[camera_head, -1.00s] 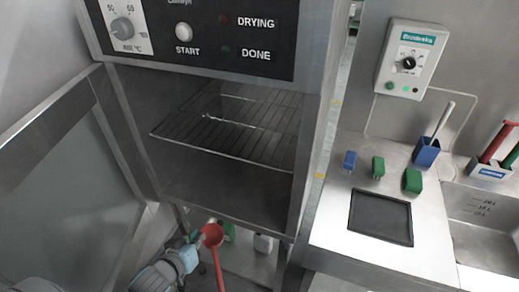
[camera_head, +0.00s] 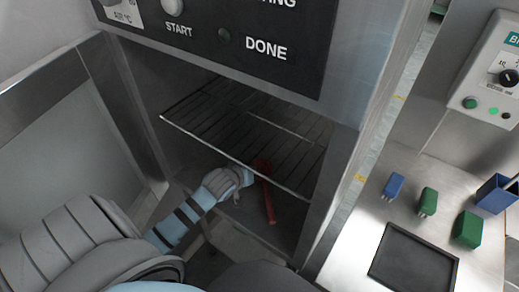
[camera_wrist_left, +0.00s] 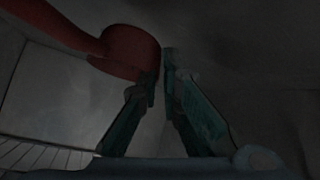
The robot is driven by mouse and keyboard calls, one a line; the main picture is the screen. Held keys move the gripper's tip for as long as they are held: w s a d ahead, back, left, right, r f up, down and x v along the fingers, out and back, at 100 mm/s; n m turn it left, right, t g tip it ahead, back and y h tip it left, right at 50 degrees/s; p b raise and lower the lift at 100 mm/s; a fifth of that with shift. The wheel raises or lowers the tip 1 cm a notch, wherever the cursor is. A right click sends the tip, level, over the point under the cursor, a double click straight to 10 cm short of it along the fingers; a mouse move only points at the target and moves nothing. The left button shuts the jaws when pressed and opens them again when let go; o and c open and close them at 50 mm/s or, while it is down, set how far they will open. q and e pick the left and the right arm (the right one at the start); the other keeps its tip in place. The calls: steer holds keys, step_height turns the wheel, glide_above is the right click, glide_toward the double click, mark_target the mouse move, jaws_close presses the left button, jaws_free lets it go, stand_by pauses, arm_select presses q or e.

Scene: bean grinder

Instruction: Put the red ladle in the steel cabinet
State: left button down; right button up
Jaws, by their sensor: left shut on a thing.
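The steel cabinet (camera_head: 344,185) stands open, with a wire rack (camera_head: 285,131) across its inside. The red ladle (camera_head: 268,200) is inside the cabinet, below the rack, its handle pointing toward the front. My left gripper (camera_head: 248,175) reaches into the cabinet under the rack and is shut on the ladle near its bowl. In the left wrist view the ladle's red bowl (camera_wrist_left: 130,50) sits at the left of the fingertips (camera_wrist_left: 160,80), its handle running off to the upper left. It is dark there. My right gripper is not in view.
The cabinet door (camera_head: 70,125) is swung open at the left. A control panel (camera_head: 235,40) is above the opening. On the counter at the right are a blue block (camera_head: 393,186), green blocks (camera_head: 467,229), a blue holder (camera_head: 495,194) and a dark plate (camera_head: 412,262).

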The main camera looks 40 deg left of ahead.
arm_select(q)
steer(key=w, duration=0.2)
steer(key=w+a, duration=0.1)
steer(key=w, duration=0.1)
steer(key=w+b, duration=0.1)
steer(key=w, duration=0.1)
steer(key=shift+w+a+f, duration=0.2)
steer(key=shift+w+a, duration=0.15)
steer(key=shift+w, duration=0.05)
steer(key=shift+s+f, duration=0.1)
steer(key=shift+f, duration=0.55)
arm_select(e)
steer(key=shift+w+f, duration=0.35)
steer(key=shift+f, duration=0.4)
arm_select(q)
steer(key=shift+f, duration=0.2)
steer(key=c, duration=1.8)
jaws_free()
steer(key=shift+r, duration=0.1)
